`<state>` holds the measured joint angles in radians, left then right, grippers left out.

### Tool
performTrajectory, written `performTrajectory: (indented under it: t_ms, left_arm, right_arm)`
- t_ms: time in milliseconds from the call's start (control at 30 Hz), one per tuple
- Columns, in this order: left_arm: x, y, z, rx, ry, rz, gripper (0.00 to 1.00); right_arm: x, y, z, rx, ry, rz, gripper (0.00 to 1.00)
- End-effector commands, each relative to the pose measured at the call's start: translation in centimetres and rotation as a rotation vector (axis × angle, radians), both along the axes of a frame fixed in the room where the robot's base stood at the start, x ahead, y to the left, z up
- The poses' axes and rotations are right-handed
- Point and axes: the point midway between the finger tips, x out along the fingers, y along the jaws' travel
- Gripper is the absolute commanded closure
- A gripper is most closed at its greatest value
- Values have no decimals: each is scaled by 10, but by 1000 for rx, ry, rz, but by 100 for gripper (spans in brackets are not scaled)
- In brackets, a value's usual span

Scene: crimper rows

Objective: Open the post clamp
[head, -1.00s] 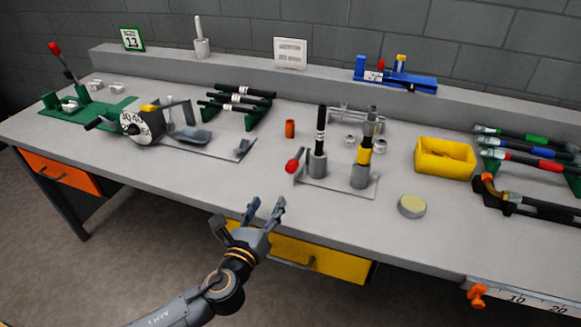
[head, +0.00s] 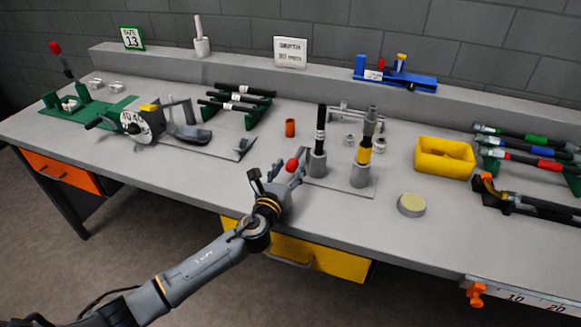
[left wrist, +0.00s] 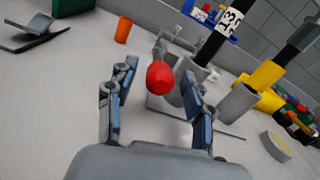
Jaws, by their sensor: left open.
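The post clamp stands on a grey base plate (head: 340,183) near the middle of the bench. Its left post holds an upright black tube (head: 320,135) with a white label, which also shows in the left wrist view (left wrist: 215,42). A second post to its right holds a tube with a yellow band (head: 364,155). The clamp's lever ends in a red knob (head: 292,165), on the left of the post. My left gripper (head: 277,178) is open at the front edge. In the left wrist view, the knob (left wrist: 160,77) appears between its spread fingers (left wrist: 158,95); contact cannot be told.
A yellow bin (head: 445,158) and a round pale-topped disc (head: 411,205) are to the right. An orange cup (head: 290,128) stands behind the knob. A yellow drawer (head: 320,262) is below the bench edge.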

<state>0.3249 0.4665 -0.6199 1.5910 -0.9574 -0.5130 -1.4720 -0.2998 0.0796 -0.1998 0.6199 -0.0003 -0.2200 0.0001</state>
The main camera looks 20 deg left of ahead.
Motion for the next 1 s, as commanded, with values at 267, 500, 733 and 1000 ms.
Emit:
performTrajectory:
  t_ms: [267,500,733,1000]
  left_arm:
    - [8,-1,0,-1,0,0,48]
    - [7,-1,0,-1,0,0,72]
    - [7,-1,0,0,0,0,100]
    - [7,-2,4,0,9,0,100]
  right_arm:
    - [0,0,0,0,0,0,60]
    - [0,0,0,0,0,0,60]
    - [0,0,0,0,0,0,60]
    - [0,0,7,0,0,0,60]
